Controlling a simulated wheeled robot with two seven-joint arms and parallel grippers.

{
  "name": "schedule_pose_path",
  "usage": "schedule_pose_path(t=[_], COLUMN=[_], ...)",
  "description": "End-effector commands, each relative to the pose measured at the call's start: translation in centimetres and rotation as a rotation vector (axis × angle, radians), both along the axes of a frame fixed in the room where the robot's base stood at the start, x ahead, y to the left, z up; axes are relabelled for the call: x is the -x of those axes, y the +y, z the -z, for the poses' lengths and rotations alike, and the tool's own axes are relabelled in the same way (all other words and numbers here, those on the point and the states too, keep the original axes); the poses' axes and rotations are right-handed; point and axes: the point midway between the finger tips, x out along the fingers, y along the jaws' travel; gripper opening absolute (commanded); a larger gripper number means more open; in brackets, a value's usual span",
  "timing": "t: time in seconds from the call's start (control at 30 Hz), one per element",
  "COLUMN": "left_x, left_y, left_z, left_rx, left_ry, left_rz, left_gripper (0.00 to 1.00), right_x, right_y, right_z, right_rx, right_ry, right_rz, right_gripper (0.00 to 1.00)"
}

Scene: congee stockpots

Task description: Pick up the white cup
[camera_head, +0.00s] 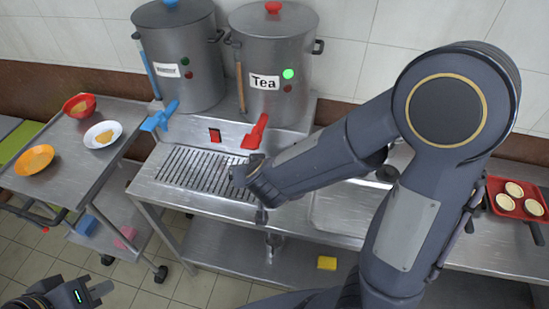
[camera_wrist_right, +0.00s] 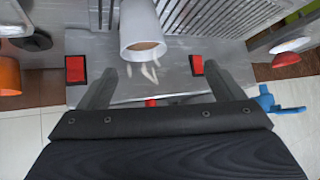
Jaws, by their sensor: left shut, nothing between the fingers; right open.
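The white cup (camera_wrist_right: 138,22) shows in the right wrist view, at the top and left of centre, with its open mouth toward the bottom of the picture. Its inside looks tan. My right gripper (camera_wrist_right: 160,70) is open, with the cup beyond its fingertips and nearer the left finger in the picture; they look apart. In the head view I cannot make out the cup, and my right arm covers part of the counter. My left gripper (camera_head: 98,290) is shut and empty at the lower left, far from the counter.
Two steel stockpots (camera_head: 182,60) (camera_head: 278,60) stand behind the counter, with a blue lever (camera_head: 160,117) and a red lever (camera_head: 256,132) below. A slotted drain grate (camera_head: 190,168) lies in front. A cart (camera_head: 60,170) with bowls stands left; a red tray (camera_head: 510,184) lies right.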

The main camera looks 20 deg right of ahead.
Motion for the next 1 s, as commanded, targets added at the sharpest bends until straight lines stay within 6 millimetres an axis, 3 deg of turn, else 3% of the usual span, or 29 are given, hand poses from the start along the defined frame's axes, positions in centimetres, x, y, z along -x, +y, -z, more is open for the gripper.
schedule_pose_path(t=[0.17, 0.4, 0.67, 1.0], left_x=[0.0, 0.0, 0.0, 0.0], left_y=[0.0, 0.0, 0.0, 0.0], left_z=[-0.4, 1.3, 1.9, 3.2], left_rx=[0.000, 0.000, 0.000, 0.000], left_ry=[0.000, 0.000, 0.000, 0.000], left_rz=[0.000, 0.000, 0.000, 0.000], left_gripper=[0.00, 0.00, 0.00, 0.00], right_x=[-0.1, -2.7, -4.3, -7.7], right_y=[-0.7, -1.4, -1.7, -2.4], right_z=[1.0, 4.0, 5.3, 8.9], right_rx=[0.104, 0.108, 0.106, 0.104], right_ry=[0.020, 0.021, 0.020, 0.021], right_rz=[0.034, 0.039, 0.038, 0.038], right_gripper=[0.88, 0.88, 0.88, 0.88])
